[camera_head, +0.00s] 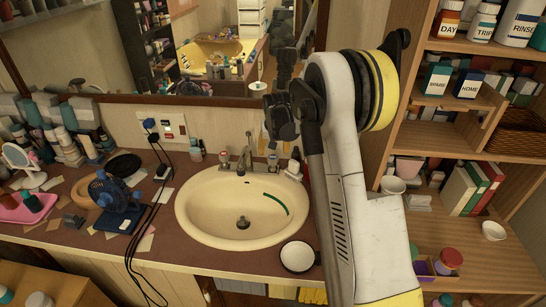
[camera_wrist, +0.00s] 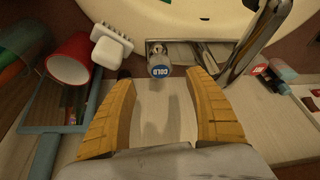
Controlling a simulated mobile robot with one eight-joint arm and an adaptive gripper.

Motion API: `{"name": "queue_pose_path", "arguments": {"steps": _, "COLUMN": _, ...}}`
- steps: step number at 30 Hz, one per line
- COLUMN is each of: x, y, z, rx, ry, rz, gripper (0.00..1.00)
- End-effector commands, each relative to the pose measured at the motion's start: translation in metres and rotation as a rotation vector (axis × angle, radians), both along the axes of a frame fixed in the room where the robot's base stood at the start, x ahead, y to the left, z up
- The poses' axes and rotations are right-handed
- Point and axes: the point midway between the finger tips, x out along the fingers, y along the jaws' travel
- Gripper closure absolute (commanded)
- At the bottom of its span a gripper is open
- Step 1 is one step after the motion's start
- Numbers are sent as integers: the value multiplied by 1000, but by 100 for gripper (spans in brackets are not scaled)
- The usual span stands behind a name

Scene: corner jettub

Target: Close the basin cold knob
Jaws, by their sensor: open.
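In the wrist view my gripper (camera_wrist: 162,80) is open, with one orange finger on each side of the knob's near end. The knob lies centred at the fingertips, with a gap visible on both sides. I cannot tell how deep it sits between them. In the head view I cannot make out the fingers. The cream basin (camera_head: 190,208) lies in front of the faucet.
A chrome spout (camera_wrist: 254,42) stands right of the knob in the wrist view, with the red-marked hot knob (camera_wrist: 261,70) beyond. A white brush (camera_wrist: 110,44) and a red cup (camera_wrist: 70,60) stand close on the left. A mirror (camera_head: 100,55) backs the counter; shelves (camera_head: 470,150) stand right.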

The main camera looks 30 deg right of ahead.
Motion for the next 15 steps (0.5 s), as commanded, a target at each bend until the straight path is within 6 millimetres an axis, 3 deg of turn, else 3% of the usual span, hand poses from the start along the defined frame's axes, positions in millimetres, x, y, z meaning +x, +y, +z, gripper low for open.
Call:
{"name": "queue_pose_path", "arguments": {"steps": 6, "x": -13, "y": 6, "z": 35, "rx": 0, "ry": 0, "rz": 0, "gripper": 37}}
{"name": "queue_pose_path", "arguments": {"steps": 15, "x": -18, "y": 7, "z": 45, "rx": 0, "ry": 0, "rz": 0, "gripper": 37}}
